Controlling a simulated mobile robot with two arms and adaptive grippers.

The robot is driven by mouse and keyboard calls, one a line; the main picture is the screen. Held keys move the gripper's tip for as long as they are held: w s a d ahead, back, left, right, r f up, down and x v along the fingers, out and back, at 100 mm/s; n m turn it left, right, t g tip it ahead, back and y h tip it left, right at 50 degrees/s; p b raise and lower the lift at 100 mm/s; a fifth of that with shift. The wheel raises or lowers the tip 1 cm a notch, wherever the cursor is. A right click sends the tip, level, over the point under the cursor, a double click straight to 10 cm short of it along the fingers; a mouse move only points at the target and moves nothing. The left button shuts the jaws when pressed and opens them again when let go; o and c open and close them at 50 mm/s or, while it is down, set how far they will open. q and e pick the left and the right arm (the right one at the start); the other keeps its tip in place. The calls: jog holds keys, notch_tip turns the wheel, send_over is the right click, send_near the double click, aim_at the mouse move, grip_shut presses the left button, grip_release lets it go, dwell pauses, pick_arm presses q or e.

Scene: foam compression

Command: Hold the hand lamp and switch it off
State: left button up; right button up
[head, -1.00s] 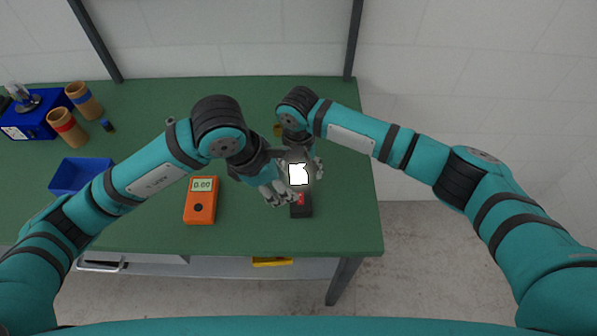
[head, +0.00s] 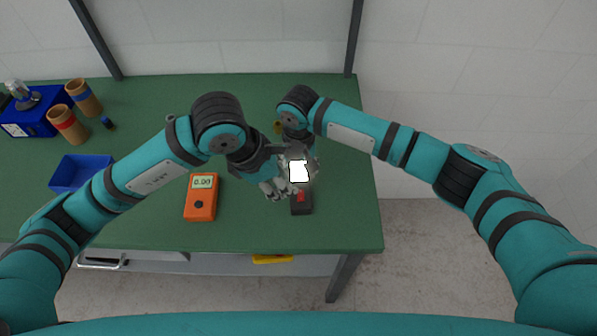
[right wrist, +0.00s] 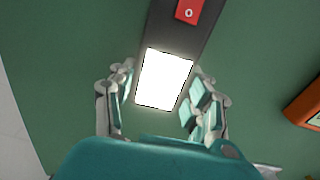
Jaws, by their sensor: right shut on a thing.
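The hand lamp (head: 302,208) is a dark bar with a glowing white panel and a red switch (head: 300,196). It lies near the table's front right. In the right wrist view the lamp (right wrist: 178,38) runs up between the fingers, its panel (right wrist: 164,79) lit and its switch (right wrist: 189,10) marked "0". My right gripper (head: 299,158) is shut on the lamp at its panel end, one finger on each side. My left gripper (head: 279,190) is just left of the lamp near the switch. Its fingers are small and overlap the view; their opening and any contact are unclear.
An orange meter (head: 201,198) reading 0.00 lies left of the grippers. A blue tray (head: 80,172), two brown cylinders (head: 67,124) and a blue box (head: 36,112) are farther left. The green table (head: 340,225) is clear right of the lamp.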

pick_arm(q)
jog(key=shift+n, duration=1.2)
jog(key=c, duration=0.4)
jog(key=n+h, duration=0.1)
jog(key=n, duration=0.4)
grip_shut()
jog(key=a+n+h, duration=0.1)
jog(key=n, duration=0.7)
jog(key=w+a+n+h, duration=0.1)
jog(key=n, duration=0.8)
jog(key=a+n+h, duration=0.1)
jog(key=a+n, duration=0.1)
jog(key=n, duration=0.7)
jog(key=shift+w+h, duration=0.15)
jog(key=shift+h, duration=0.25)
